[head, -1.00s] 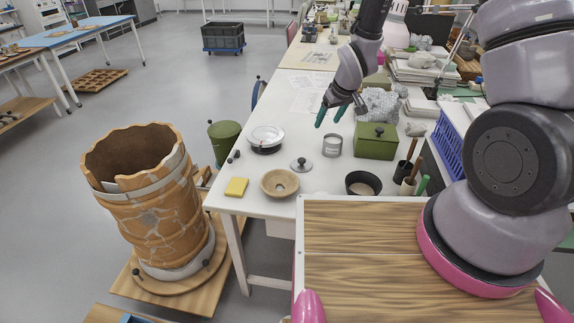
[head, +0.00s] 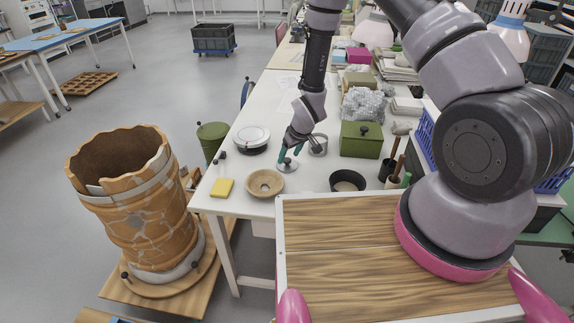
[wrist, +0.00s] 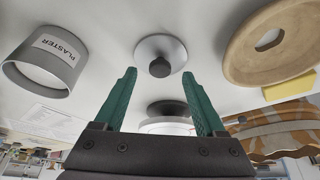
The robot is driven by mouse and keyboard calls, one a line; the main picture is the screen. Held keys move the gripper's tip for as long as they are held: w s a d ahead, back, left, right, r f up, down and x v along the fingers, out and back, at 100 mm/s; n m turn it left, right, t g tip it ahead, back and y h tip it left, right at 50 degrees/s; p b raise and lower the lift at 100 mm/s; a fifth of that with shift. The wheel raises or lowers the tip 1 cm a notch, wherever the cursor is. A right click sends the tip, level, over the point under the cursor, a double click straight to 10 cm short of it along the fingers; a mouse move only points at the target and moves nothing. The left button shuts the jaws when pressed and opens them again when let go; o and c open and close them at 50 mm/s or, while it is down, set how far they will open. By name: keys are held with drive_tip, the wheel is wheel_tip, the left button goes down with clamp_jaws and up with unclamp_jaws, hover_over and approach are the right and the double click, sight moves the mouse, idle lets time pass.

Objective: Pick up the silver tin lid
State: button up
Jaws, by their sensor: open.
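The silver tin lid (head: 288,167) lies on the white table, a small round disc with a dark knob on top. In the wrist view the lid (wrist: 161,48) is just beyond the fingertips, its knob seen between them. My gripper (head: 290,155) is over the lid, with its green fingers apart; they partly cover the lid in the head view. In the wrist view my gripper (wrist: 159,72) is open, with nothing between its fingers. I cannot tell whether the fingertips touch the lid.
An open grey tin marked PLASTER (wrist: 45,60) stands close to the lid. A tan bowl (head: 264,183), a yellow block (head: 221,188), a dark bowl (head: 347,181), a green box (head: 361,140) and a round silver-topped dish (head: 251,136) stand around it.

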drive_tip(key=shift+x, duration=1.05)
drive_tip(key=shift+r, duration=0.1)
clamp_jaws()
